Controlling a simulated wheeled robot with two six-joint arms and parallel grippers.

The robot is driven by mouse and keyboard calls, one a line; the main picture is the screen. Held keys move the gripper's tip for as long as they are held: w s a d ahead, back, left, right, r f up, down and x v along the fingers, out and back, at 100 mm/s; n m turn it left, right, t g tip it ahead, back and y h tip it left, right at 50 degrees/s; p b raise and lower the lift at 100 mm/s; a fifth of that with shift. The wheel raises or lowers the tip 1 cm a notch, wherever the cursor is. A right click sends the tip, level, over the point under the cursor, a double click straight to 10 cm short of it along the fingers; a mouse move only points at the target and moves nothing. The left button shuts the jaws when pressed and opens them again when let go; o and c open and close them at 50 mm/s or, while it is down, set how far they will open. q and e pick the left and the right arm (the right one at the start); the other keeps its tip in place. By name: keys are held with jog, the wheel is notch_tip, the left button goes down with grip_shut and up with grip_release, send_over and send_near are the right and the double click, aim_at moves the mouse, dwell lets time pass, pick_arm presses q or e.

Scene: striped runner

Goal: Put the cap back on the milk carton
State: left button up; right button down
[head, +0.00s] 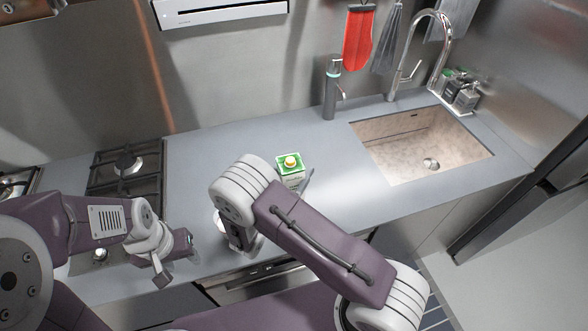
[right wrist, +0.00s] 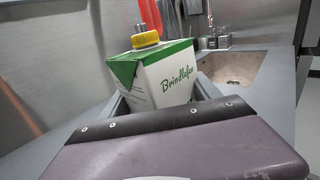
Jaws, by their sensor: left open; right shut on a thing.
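The milk carton (head: 291,177) is white with a green top and stands upright on the counter, partly behind my right arm. It also shows close up in the right wrist view (right wrist: 168,78). A round yellow piece (right wrist: 145,39) sits on its top; I cannot tell whether this is the cap or the bare spout. My right gripper (right wrist: 162,98) is shut on the carton, one finger on each side. In the head view my right forearm hides most of that gripper. My left gripper (head: 178,261) is open and empty, left of the carton near the counter's front edge. I see no separate loose cap.
A gas hob (head: 126,166) is at the left. A sink (head: 425,145) with a tall tap (head: 440,50) is at the right. A dark cylindrical dispenser (head: 331,90) stands at the back. The counter (head: 225,140) behind the carton is clear.

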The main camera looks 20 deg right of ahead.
jog(key=shift+f, duration=0.2)
jog(key=c, duration=0.6)
grip_release()
jog(key=shift+f, duration=0.15)
jog(key=o, duration=0.4)
jog(key=b+v, duration=0.1)
jog(key=v, duration=0.5)
jog(key=b+v, duration=0.2)
jog(key=v, duration=0.4)
jog(key=shift+r, duration=0.25)
jog(key=shift+s, duration=0.1)
